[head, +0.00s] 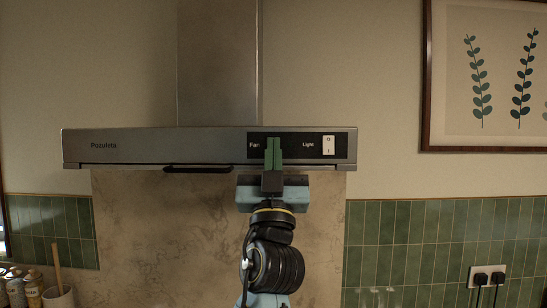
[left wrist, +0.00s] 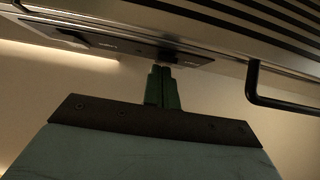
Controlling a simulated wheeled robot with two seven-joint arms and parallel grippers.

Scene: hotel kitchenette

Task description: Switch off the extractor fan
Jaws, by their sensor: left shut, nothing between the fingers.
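The extractor fan hood (head: 210,144) is a steel unit on the wall with a black control panel (head: 290,145) at its right front. The panel bears the labels Fan and Light. The white light switch (head: 328,145) shows at the panel's right end. My left gripper (head: 273,142) is shut and empty, its green fingers upright in front of the panel just right of the Fan label. They hide the fan switch in the head view. In the left wrist view the fingertips (left wrist: 162,70) are at the panel's edge; I cannot tell whether they touch it. My right gripper is not in view.
A black handle bar (head: 198,169) runs along the hood's lower front, left of the gripper, and shows in the left wrist view (left wrist: 285,103). A framed plant print (head: 500,75) hangs at right. Jars and a utensil pot (head: 58,297) stand at lower left.

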